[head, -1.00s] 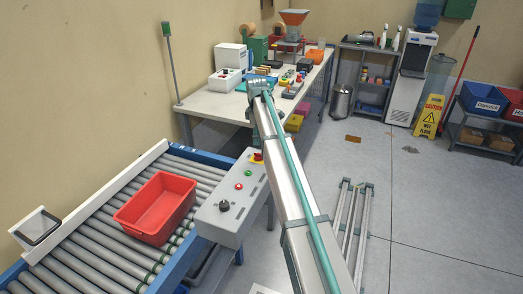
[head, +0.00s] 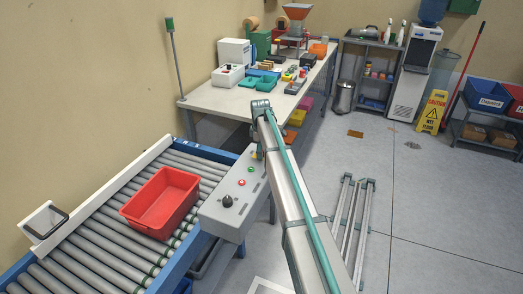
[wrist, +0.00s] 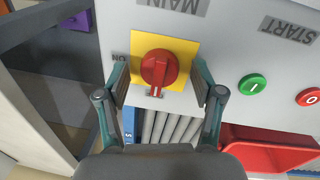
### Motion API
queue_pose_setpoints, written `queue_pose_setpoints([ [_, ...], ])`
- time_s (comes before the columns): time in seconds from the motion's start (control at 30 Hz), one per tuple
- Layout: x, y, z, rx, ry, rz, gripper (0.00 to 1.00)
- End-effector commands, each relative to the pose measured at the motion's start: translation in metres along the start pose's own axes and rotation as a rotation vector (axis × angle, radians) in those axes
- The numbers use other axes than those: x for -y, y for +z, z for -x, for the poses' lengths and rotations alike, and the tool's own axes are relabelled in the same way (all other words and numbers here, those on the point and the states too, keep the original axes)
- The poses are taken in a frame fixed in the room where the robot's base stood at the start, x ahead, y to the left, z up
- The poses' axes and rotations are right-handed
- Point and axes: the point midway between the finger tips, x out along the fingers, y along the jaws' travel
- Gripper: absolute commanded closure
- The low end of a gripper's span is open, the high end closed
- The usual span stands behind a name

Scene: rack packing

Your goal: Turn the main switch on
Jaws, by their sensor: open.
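The main switch (wrist: 158,67) is a red rotary knob on a yellow plate, below an upside-down MAIN label in the wrist view. Its grip ridge runs up and down in the picture, with a white mark at the lower end. An ON label sits at the left of the plate. My gripper (wrist: 160,82) is open, one finger at each side of the knob, with gaps to it. In the head view my gripper (head: 258,150) is over the far end of the grey control box (head: 217,212) and hides most of the switch.
A green start button (wrist: 252,84) and a red button (wrist: 309,97) lie right of the switch in the wrist view. A black knob (head: 227,201) is at the box's near end. A red bin (head: 160,203) sits on the roller conveyor (head: 95,258).

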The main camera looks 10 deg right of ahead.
Motion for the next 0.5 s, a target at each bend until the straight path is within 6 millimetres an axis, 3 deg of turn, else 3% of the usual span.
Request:
queue_pose_setpoints([
  [0.07,0.0,0.0,0.0001,0.0,0.0,0.0,0.35],
  [0.4,0.0001,0.0,0.0004,0.0,0.0,0.0,0.91],
  [0.5,0.0002,-0.0001,0.0004,0.0,-0.001,-0.001,0.93],
])
